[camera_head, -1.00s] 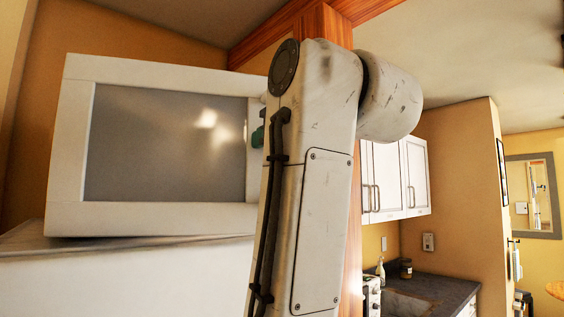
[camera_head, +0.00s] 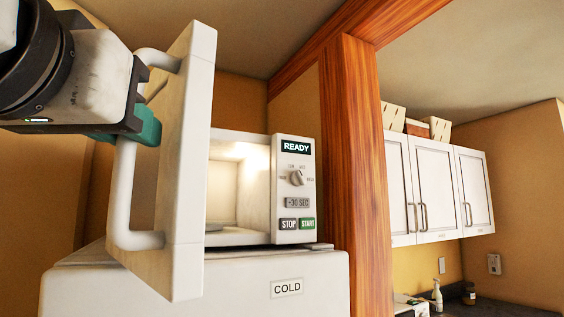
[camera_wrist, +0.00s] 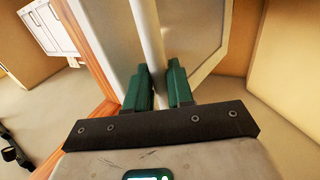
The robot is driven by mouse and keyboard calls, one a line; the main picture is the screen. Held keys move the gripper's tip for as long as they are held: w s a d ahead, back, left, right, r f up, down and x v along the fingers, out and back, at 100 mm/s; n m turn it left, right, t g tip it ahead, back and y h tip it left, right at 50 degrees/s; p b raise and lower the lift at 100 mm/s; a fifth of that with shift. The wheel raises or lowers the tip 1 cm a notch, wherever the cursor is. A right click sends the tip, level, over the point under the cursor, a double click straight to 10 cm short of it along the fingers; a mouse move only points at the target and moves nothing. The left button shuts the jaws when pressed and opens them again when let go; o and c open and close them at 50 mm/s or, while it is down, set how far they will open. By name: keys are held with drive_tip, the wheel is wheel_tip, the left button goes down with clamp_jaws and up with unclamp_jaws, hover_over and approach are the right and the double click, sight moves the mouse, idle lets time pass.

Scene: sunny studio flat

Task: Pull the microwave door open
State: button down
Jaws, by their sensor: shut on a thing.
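The white microwave (camera_head: 296,190) stands on a white cabinet or fridge marked COLD, with its lit inside showing. Its door (camera_head: 185,170) is swung wide open toward me, hinged on the left, and seen nearly edge-on. My gripper (camera_head: 140,128) comes in from the left, with its green fingers around the white bar handle (camera_head: 124,185) on the door's outer face. In the wrist view my gripper (camera_wrist: 160,80) has a finger on each side of the handle (camera_wrist: 148,35). The panel reads READY, with STOP and START buttons.
The white top of the COLD unit (camera_head: 200,272) is below the microwave. A wooden post (camera_head: 355,170) stands close at its right. White wall cabinets (camera_head: 435,185) hang further right. Yellow wall is behind.

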drive_tip(key=s+a+m+h+p, duration=0.1)
drive_tip(key=s+a+h+p, duration=0.1)
drive_tip(key=a, duration=0.5)
drive_tip(key=shift+s+a+r, duration=0.15)
drive_tip(key=shift+s+a, duration=0.15)
drive_tip(key=shift+s, duration=0.55)
drive_tip(key=shift+d, duration=0.1)
drive_tip(key=c, duration=1.5)
unclamp_jaws()
drive_tip(key=o, duration=0.3)
drive_tip(key=shift+w, duration=0.4)
drive_tip(key=shift+o, duration=0.4)
drive_tip(key=s, duration=0.8)
drive_tip(key=shift+a+b, duration=0.35)
